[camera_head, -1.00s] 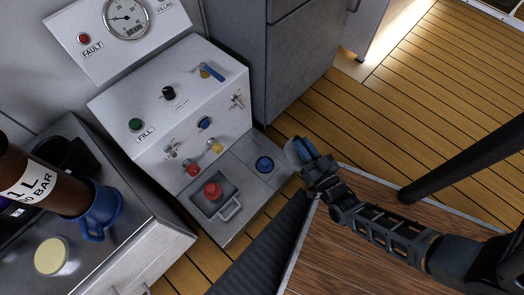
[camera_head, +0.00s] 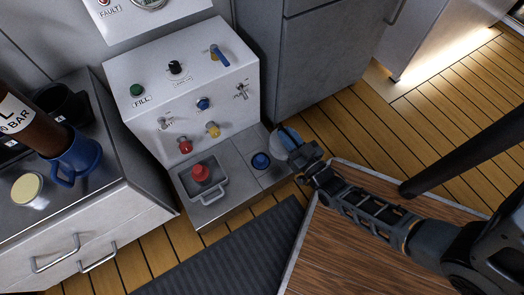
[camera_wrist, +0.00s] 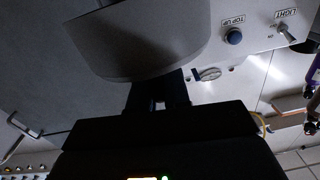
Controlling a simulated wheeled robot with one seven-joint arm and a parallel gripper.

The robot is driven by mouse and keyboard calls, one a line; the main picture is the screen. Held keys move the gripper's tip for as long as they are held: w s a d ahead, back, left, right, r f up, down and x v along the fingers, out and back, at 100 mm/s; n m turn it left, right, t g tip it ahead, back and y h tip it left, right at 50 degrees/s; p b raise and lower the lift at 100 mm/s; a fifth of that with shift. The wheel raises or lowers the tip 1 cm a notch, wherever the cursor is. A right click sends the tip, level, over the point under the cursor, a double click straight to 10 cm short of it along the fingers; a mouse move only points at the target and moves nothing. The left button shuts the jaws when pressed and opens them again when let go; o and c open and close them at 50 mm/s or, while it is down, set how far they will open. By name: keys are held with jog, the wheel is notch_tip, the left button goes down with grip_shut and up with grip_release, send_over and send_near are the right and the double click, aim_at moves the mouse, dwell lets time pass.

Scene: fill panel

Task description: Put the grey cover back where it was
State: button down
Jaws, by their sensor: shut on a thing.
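My gripper (camera_head: 290,137) is shut on the grey cover (camera_head: 281,146), a rounded grey piece partly hidden by the bluish fingers in the head view. The cover fills the upper middle of the wrist view (camera_wrist: 140,40), in front of my dark gripper (camera_wrist: 160,95). It is held at the right edge of the white and grey fill panel (camera_head: 185,85). A round blue piece (camera_head: 261,160) sits on the panel's low ledge, just left of the cover. A red knob (camera_head: 201,173) stands in a square recess left of it. Whether the cover touches the panel is unclear.
The panel's sloped face has a green FILL button (camera_head: 136,90), a black knob (camera_head: 175,67) and a blue lever (camera_head: 220,53). A blue mug (camera_head: 75,157) and brown bottle (camera_head: 32,130) stand on the left counter. A grey cabinet (camera_head: 325,60) stands behind. A wooden tabletop (camera_head: 345,240) lies under my arm.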

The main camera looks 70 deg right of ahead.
jog(key=w+a+f+b, duration=0.1)
jog(key=w+f, duration=0.1)
jog(key=f, duration=0.1)
jog(key=w+a+f+b, duration=0.1)
jog(key=w+f+b, duration=0.1)
jog(key=w+a+f+b, duration=0.1)
jog(key=w+f+b, duration=0.1)
jog(key=w+f, duration=0.1)
jog(key=shift+w+a+f, duration=0.1)
jog(key=shift+a+f, duration=0.05)
jog(key=shift+f, duration=0.2)
jog(key=shift+f, duration=0.4)
jog(key=shift+f, duration=0.25)
jog(key=c, duration=1.1)
grip_release()
jog(key=shift+r, duration=0.1)
